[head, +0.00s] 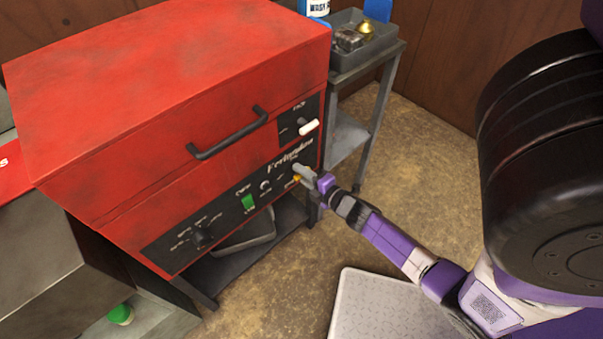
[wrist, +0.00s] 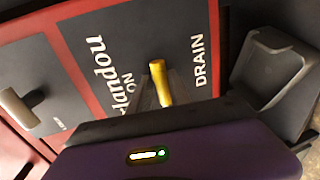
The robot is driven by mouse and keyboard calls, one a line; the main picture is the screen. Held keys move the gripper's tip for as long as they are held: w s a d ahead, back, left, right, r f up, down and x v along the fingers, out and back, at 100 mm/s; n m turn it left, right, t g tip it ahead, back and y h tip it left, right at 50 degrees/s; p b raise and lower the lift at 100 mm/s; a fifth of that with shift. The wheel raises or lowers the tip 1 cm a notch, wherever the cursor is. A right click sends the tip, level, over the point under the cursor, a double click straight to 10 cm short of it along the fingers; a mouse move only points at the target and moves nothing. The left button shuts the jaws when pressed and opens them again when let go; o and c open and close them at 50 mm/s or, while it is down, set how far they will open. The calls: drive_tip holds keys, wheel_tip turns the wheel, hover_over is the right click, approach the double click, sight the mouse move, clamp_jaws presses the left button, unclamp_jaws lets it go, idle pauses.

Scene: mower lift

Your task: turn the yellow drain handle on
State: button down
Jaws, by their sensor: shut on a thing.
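The yellow drain handle (wrist: 158,76) stands out from the black panel beside the word DRAIN in the wrist view. In the head view only a small yellow bit of it (head: 296,179) shows at the lower right of the red machine's front. My gripper (head: 301,173) is at the panel, shut on this handle. Its grey fingers cover much of the handle in the head view. In the wrist view the purple gripper body fills the bottom and hides the handle's near part.
A white handle (head: 309,127) sits on the panel just above. A green switch (head: 248,203) and a black knob (head: 201,237) are to the left. A grey tray (head: 245,237) lies under the machine. A grey cart (head: 374,58) stands right of it.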

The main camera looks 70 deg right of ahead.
drive_tip(key=shift+f, duration=0.1)
drive_tip(key=m+y, duration=0.1)
drive_tip(key=m, duration=0.2)
drive_tip(key=shift+b, duration=0.35)
drive_tip(key=m+t+b, duration=0.1)
drive_tip(key=m, duration=0.3)
drive_tip(key=shift+s+d+f+y+b, duration=0.1)
drive_tip(key=shift+y+b, duration=0.3)
drive_tip(key=m+t+b, duration=0.1)
drive_tip(key=m+b, duration=0.1)
drive_tip(key=m, duration=0.3)
drive_tip(key=shift+d+b, duration=0.1)
drive_tip(key=shift+b, duration=0.25)
drive_tip(key=shift+s+m+t+b, duration=0.1)
drive_tip(key=shift+m+t+b, duration=0.7)
drive_tip(key=shift+m, duration=0.9)
drive_tip(key=c, duration=1.5)
unclamp_jaws()
drive_tip(key=shift+d, duration=0.1)
drive_tip(key=v, duration=0.7)
drive_tip(key=shift+s+r, duration=0.2)
drive_tip(key=shift+s, duration=0.15)
